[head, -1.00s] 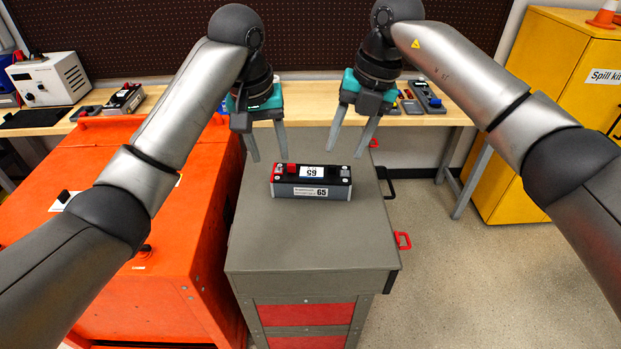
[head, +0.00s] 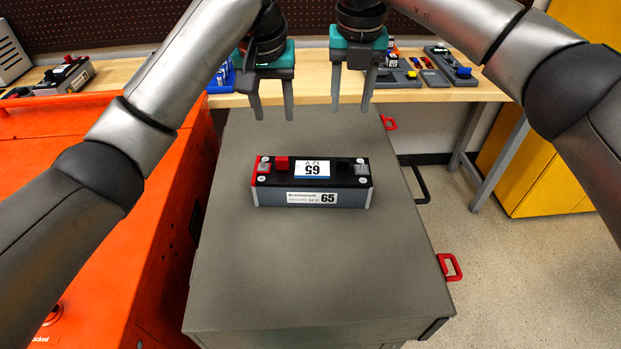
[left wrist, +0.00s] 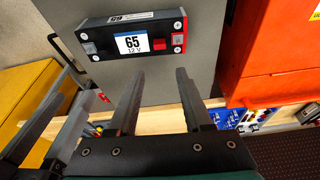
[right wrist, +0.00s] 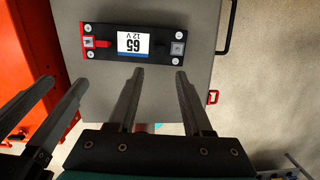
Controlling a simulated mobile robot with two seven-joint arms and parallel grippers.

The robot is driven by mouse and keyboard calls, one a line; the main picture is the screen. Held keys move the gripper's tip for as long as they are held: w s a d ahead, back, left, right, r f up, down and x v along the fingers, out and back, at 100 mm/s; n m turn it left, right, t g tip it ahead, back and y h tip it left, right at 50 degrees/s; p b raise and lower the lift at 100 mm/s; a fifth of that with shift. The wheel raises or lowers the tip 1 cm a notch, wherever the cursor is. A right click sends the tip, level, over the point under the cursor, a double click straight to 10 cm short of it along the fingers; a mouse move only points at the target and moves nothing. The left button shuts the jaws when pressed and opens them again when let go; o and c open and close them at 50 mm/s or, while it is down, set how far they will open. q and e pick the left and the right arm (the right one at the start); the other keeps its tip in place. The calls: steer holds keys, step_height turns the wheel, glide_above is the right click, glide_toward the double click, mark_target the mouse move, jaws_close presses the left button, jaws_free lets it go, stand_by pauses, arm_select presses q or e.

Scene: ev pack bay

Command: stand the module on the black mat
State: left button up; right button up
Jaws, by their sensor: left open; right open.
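The module (head: 312,182) is a black-topped grey block with a red left end and a "65" label. It rests on the grey cart top (head: 300,265), long side facing me. It also shows in the left wrist view (left wrist: 105,39) and the right wrist view (right wrist: 104,42). My left gripper (head: 273,112) is open and empty, above the cart's far part, beyond the module. My right gripper (head: 350,102) is open and empty to its right. Neither touches the module. I cannot make out the black mat in the current views.
A wooden bench (head: 300,88) runs behind the cart, with another module (head: 65,76) at its left and trays (head: 450,68) at its right. An orange cabinet (head: 110,160) stands close on the cart's left. A yellow cabinet (head: 540,175) stands right. The cart top around the module is clear.

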mark_target(282, 157)
arm_select(q)
steer(key=shift+s+r, duration=0.1)
steer(key=shift+s, duration=0.1)
arm_select(e)
steer(key=shift+s, duration=0.2)
arm_select(q)
steer(key=x, duration=1.5)
steer(key=shift+w, duration=0.1)
arm_select(e)
steer(key=f, duration=0.5)
steer(key=w+f, duration=0.1)
steer(key=f, duration=0.4)
steer(key=w+f, duration=0.1)
steer(key=f, duration=0.4)
steer(key=shift+w, duration=0.2)
arm_select(q)
jaws_close()
arm_select(e)
jaws_close()
arm_select(q)
steer(key=shift+w, duration=0.15)
arm_select(e)
steer(key=shift+w+r, duration=0.1)
steer(key=shift+r, duration=0.1)
